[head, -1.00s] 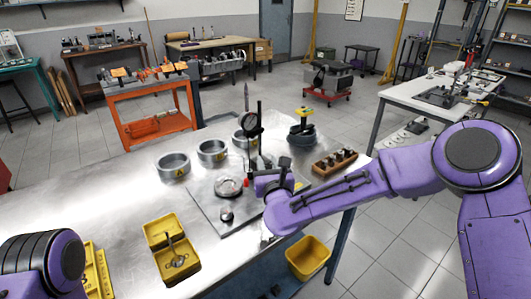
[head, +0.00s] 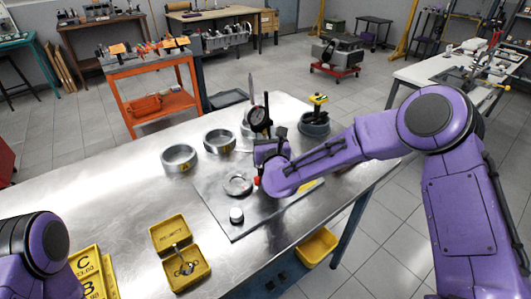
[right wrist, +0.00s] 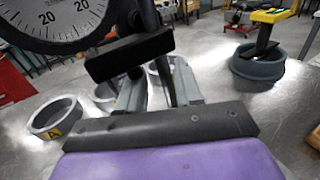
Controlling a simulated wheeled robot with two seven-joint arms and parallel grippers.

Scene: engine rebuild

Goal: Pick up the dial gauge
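The dial gauge (head: 259,119) stands upright on a black post at the far side of the metal plate (head: 225,215). In the right wrist view its round dial face (right wrist: 58,18) fills the upper left, close to the camera. My right gripper (head: 268,150) is just below the dial, at the post. In the right wrist view its grey fingers (right wrist: 160,92) are apart, with the dark post and a black block (right wrist: 130,54) at them; I see no clear grip. The gauge's base is hidden behind my right arm. My left arm shows at the lower left, but its gripper is out of view.
Several grey rings, one marked A (head: 180,158), stand left of and behind the gauge. Another ring (head: 314,124) at right holds a yellow-topped tool. An open yellow box (head: 187,270) lies in front.

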